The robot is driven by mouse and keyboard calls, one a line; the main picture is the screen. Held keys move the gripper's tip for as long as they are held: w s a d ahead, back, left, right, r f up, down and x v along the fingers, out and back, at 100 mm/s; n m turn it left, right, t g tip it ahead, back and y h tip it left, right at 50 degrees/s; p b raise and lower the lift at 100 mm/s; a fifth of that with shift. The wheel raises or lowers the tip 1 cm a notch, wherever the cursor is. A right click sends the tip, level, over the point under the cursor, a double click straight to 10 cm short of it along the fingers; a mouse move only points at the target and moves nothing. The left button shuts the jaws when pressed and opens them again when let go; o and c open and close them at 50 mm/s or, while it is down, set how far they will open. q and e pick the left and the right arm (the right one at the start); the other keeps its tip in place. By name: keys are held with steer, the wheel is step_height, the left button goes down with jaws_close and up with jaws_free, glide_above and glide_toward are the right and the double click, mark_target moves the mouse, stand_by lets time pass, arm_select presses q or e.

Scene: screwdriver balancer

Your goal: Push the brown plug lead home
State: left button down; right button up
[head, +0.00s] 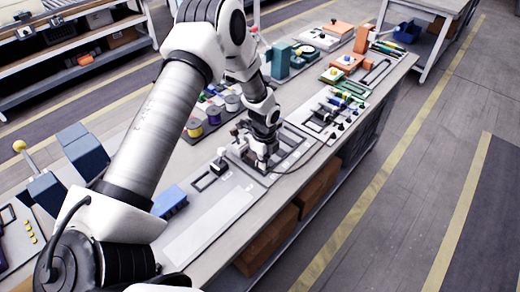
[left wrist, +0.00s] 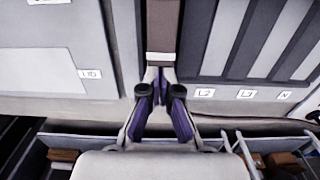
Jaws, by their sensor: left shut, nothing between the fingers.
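My left gripper (head: 262,163) points down over a grey panel (head: 243,170) on the bench, in the middle of the head view. In the left wrist view its two purple-padded fingers (left wrist: 160,84) are shut together with nothing between them. The brown plug lead (left wrist: 163,28) shows there as a brown strip with a pale band at its near end, straight in front of the fingertips. I cannot tell whether the fingertips touch it or how deep it sits. In the head view the arm and gripper hide it. My right gripper is not in view.
Grey slots labelled L2 (left wrist: 204,93), L3 and N lie right of the lead. A dark cable (head: 309,163) curves across the bench right of the gripper. Coloured spools (head: 213,114) stand behind it; a blue block (head: 170,201) lies front left. The bench's front edge is close.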

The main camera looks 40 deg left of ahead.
arm_select(q)
steer(key=shift+a, duration=0.2)
steer(key=shift+d, duration=0.1)
steer(key=shift+d, duration=0.5)
steer(key=shift+r, duration=0.15)
step_height(320, 180, up, 7)
steer(key=p, duration=0.5)
steer(key=shift+s+f, duration=0.1)
steer(key=shift+f, duration=0.1)
